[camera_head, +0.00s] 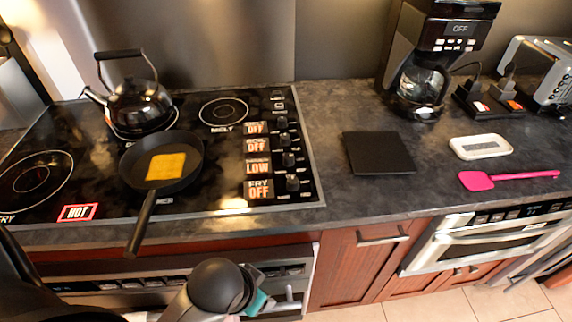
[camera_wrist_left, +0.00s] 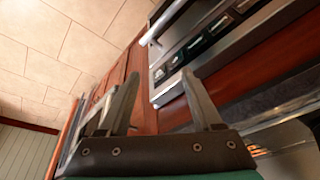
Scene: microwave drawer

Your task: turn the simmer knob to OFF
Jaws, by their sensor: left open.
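Four-row knob displays run down the right side of the black cooktop (camera_head: 230,205). The third display (camera_head: 257,167) reads LOW, and its black knob (camera_head: 289,159) sits just right of it. The other displays read OFF; the small word above LOW is too small to read, so I cannot confirm it is the simmer one. My left gripper (camera_head: 282,303) is low in front of the counter, below and well apart from the knobs. In the left wrist view my left gripper (camera_wrist_left: 160,85) is open, with nothing between its fingers. My right gripper is not in view.
A black pan (camera_head: 188,167) holds a yellow slice, its handle (camera_head: 141,225) overhanging the front edge. A kettle (camera_head: 140,103) stands behind. A HOT sign (camera_head: 77,212) is lit. A black mat (camera_head: 378,153), a pink spatula (camera_head: 510,178) and a coffee maker (camera_head: 440,60) are to the right.

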